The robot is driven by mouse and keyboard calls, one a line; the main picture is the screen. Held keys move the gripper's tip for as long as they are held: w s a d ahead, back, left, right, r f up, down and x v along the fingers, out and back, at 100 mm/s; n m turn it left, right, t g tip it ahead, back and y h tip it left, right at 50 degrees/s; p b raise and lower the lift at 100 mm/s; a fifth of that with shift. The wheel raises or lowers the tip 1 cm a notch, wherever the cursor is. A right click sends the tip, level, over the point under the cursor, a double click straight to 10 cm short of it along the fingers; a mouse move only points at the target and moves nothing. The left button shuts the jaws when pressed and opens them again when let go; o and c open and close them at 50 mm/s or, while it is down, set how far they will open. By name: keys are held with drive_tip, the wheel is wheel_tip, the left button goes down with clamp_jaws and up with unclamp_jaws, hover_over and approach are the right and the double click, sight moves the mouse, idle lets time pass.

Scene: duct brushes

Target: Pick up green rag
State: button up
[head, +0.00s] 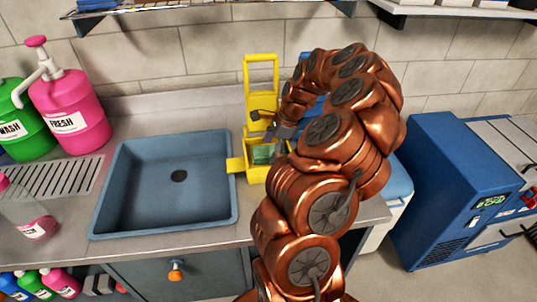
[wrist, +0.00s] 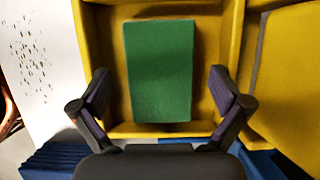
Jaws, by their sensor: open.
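The green rag (wrist: 160,70) is a flat rectangle lying in a yellow bin (wrist: 105,62). In the head view the rag (head: 263,154) shows as a small green patch inside the yellow bin (head: 257,175), next to the sink. My gripper (wrist: 160,95) is open above the bin, with one finger on each side of the rag's near part. Nothing is between the fingers that I can tell is gripped. In the head view my gripper (head: 272,126) is over the bin, and my copper arm hides the bin's right side.
A blue-grey sink (head: 130,190) is left of the bin. A pink FRESH pump jug (head: 72,112) and a green WASH jug (head: 25,125) stand at the far left. A blue machine (head: 440,190) stands right, and shelves (head: 215,8) hang above.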

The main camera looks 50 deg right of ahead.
sight(265, 152)
drive_tip(key=c, duration=1.3)
drive_tip(key=shift+r, duration=0.2)
drive_tip(key=shift+c, duration=0.2)
drive_tip(key=shift+r+p, duration=0.15)
drive_tip(key=shift+p, duration=0.25)
drive_tip(key=shift+r+b, duration=0.15)
drive_tip(key=shift+b, duration=0.2)
wheel_tip(265, 152, up, 3)
drive_tip(key=shift+f+b, duration=0.2)
drive_tip(key=shift+b, duration=0.45)
drive_tip(key=shift+s+r, duration=0.15)
drive_tip(key=shift+r, duration=0.05)
drive_tip(key=s+a+b, duration=0.2)
drive_tip(key=s, duration=0.5)
drive_tip(key=s+a+r+b, duration=0.1)
drive_tip(key=s+a+b, duration=0.2)
drive_tip(key=s, duration=0.5)
drive_tip(key=shift+r, duration=0.25)
